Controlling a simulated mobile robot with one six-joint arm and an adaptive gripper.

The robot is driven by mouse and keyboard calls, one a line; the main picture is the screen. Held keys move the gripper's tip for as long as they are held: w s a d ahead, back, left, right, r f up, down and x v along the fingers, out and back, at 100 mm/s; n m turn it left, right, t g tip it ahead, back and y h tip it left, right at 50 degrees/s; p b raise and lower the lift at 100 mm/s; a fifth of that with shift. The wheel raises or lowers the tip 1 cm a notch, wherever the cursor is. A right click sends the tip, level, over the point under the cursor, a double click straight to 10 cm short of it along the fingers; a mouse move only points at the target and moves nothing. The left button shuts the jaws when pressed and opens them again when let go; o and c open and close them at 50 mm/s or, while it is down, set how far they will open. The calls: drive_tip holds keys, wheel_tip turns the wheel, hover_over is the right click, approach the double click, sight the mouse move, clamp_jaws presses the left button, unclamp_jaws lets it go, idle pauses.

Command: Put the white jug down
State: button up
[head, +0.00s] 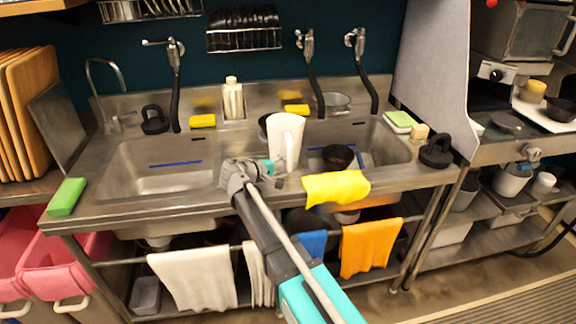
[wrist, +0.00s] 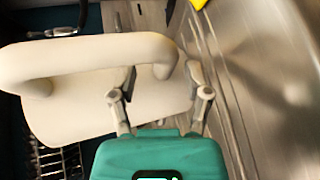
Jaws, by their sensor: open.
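The white jug (head: 287,138) stands upright at the sink's middle, between the two basins; its exact footing is partly hidden by my gripper. My gripper (head: 276,172) is low at the jug's front left side, with its jaws open. In the wrist view the jug (wrist: 90,115) fills the left and middle, its thick handle (wrist: 85,58) facing the camera. My gripper (wrist: 160,78) has one finger in front of the jug's body and the other beyond its end, with part of the handle between them. Whether either finger touches the jug cannot be told.
The left basin (head: 155,180) is empty apart from a blue strip. A dark bowl (head: 338,156) sits in the right basin. A yellow cloth (head: 336,187) hangs over the front edge right of the jug. A soap bottle (head: 233,98) and yellow sponges stand along the back.

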drive_tip(key=p+v, duration=0.2)
drive_tip(key=v, duration=0.7)
drive_tip(key=shift+s+a+r+p, duration=0.2)
drive_tip(key=shift+p, duration=0.2)
drive_tip(key=shift+s+a+r, duration=0.1)
drive_tip(key=shift+s+a, duration=0.4)
